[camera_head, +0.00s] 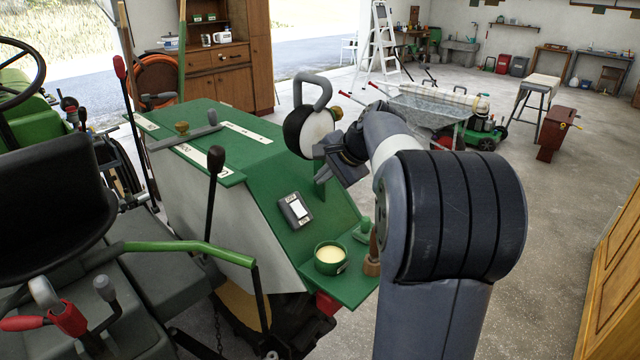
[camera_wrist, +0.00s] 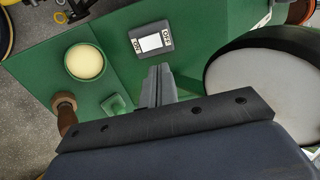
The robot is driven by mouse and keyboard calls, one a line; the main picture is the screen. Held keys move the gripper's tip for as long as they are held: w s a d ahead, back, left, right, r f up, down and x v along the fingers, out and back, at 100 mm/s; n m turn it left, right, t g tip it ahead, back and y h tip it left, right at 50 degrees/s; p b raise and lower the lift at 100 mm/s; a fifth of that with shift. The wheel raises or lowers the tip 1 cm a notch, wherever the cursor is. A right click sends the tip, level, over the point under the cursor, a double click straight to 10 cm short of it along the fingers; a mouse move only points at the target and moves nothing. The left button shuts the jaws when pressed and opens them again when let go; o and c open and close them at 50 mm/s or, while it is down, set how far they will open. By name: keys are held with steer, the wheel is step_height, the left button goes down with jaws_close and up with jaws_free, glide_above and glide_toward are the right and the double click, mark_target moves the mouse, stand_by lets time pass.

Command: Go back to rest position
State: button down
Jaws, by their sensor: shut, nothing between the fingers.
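My gripper (camera_head: 322,152) is in the air above the rear end of the green tractor fender (camera_head: 235,140), close to the round white lamp with a black rim (camera_head: 317,132). I cannot tell whether it touches the lamp. In the wrist view my gripper (camera_wrist: 158,84) has its fingers together with nothing between them. They point toward the grey switch box with a white rocker (camera_wrist: 152,40), which also shows in the head view (camera_head: 295,210). My arm hides part of the fender's right side.
A green bowl with cream contents (camera_head: 330,258), a small green piece (camera_wrist: 115,104) and a brown wooden-handled item (camera_wrist: 65,112) are on the fender's lower ledge. Levers (camera_head: 213,190) and a green rail (camera_head: 190,250) stand left. Open floor lies right, before a wooden cabinet (camera_head: 615,275).

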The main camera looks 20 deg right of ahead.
steer(key=shift+f, duration=0.1)
stand_by(0.3)
steer(key=s+d+f+p+x, duration=0.1)
steer(key=p+x, duration=0.1)
steer(key=x, duration=0.7)
steer(key=b+v, duration=0.3)
steer(key=v, duration=0.4)
steer(key=shift+s, duration=0.35)
steer(key=shift+w+a+f, duration=0.1)
steer(key=shift+a, duration=0.1)
